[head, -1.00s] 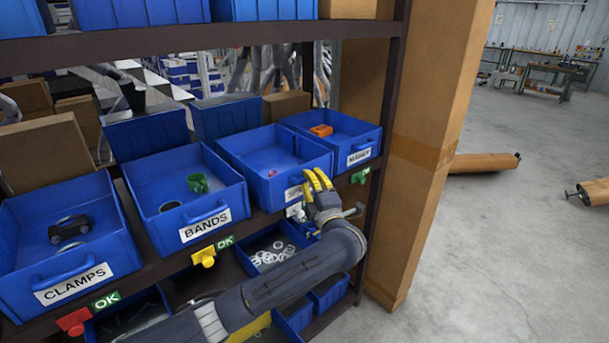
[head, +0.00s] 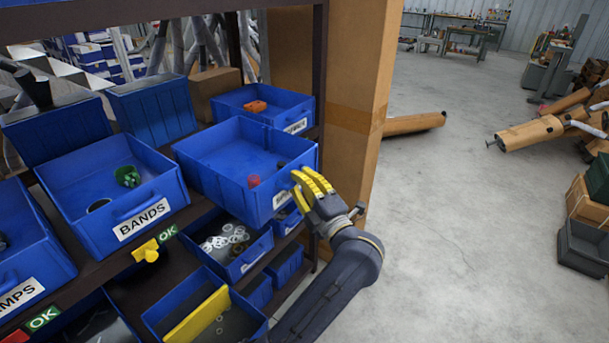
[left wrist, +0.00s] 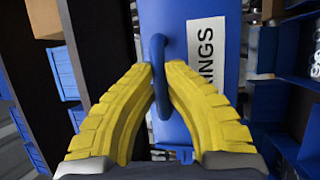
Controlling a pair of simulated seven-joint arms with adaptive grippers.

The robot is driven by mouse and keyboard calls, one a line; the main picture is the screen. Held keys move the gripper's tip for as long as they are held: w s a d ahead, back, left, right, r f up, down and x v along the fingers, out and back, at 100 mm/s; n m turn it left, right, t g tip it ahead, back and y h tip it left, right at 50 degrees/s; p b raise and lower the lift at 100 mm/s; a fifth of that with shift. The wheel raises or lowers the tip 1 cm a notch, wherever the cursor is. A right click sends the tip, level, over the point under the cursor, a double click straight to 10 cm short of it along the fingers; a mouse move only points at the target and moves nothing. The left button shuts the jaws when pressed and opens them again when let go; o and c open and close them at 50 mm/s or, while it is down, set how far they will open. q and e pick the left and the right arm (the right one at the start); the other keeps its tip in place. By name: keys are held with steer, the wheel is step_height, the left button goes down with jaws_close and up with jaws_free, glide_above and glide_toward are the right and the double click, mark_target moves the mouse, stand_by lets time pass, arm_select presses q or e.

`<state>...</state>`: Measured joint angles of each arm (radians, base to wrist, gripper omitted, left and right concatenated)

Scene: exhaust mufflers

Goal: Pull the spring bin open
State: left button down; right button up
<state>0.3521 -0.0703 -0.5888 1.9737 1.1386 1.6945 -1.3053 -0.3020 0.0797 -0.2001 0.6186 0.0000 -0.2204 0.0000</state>
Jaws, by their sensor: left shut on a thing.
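The spring bin (head: 222,163) is a blue open-topped bin on the shelf, sticking out past the bins on both sides. It holds a small red thing and a small dark thing near its front. My left gripper (head: 305,185) has yellow fingers and is at the bin's front face. In the left wrist view its fingers (left wrist: 160,75) are closed around the blue handle (left wrist: 158,60), beside a label ending in "NGS". In the head view the fingers and hand cover part of the bin's label. My right gripper is not in view.
The bands bin (head: 90,215) is left of the spring bin, and another bin with an orange part (head: 262,110) is behind right. Lower bins (head: 232,245) hold rings. A cardboard column (head: 345,120) stands right of the shelf.

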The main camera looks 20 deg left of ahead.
arm_select(q)
steer(key=shift+d+r, duration=0.15)
steer(key=shift+d, duration=0.05)
steer(key=c, duration=1.4)
jaws_free()
steer(key=v, duration=0.8)
steer(key=shift+d+f, duration=0.2)
steer(key=shift+a, duration=0.1)
steer(key=x, duration=0.8)
steer(key=shift+a+r, duration=0.15)
steer(key=shift+w+a, duration=0.1)
steer(key=shift+a, duration=0.3)
